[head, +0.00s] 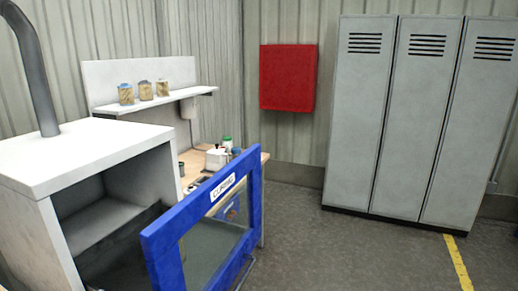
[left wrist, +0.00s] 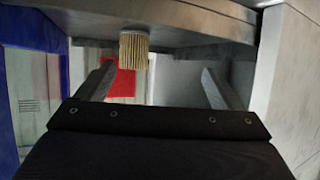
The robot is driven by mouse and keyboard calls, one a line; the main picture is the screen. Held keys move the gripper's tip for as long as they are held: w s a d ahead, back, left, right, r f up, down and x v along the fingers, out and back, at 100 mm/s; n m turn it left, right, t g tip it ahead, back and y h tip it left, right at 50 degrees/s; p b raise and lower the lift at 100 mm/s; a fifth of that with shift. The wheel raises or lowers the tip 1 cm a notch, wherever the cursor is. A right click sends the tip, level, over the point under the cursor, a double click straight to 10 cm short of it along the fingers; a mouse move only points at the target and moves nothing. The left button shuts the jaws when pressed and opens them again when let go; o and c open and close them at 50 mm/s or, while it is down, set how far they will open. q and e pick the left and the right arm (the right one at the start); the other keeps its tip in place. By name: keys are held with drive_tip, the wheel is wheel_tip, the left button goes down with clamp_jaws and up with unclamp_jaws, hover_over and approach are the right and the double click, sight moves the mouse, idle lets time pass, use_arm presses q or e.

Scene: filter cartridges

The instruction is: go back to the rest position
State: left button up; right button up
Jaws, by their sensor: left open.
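In the left wrist view, which looks upside down, my left gripper (left wrist: 160,85) is open, its two fingers wide apart with nothing held between them. A pleated beige cartridge with a white end (left wrist: 134,45) shows beyond the fingers, its white end against a grey surface at the top of the picture. I cannot tell its exact distance from the fingers. In the head view my left gripper does not show; a dark shape, likely my arm, is in the opening of the white cabinet (head: 85,160). My right gripper is in neither view.
The cabinet's blue-framed door (head: 255,195) stands open. A red box (head: 288,78) hangs on the wall. Grey lockers (head: 405,125) stand at right; the floor before them is clear.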

use_arm(q)
drive_tip(key=s+d+r+g+h, duration=0.1)
drive_tip(key=s+d+g+h, duration=0.1)
drive_tip(key=s+d, duration=0.4)
drive_tip(key=s+d+n+g+h, duration=0.1)
drive_tip(key=s+d+g, duration=0.4)
drive_tip(key=s, duration=1)
drive_tip(key=shift+d+r+n+h, duration=0.3)
drive_tip(key=shift+d+r+h, duration=0.05)
drive_tip(key=shift+r+h, duration=0.05)
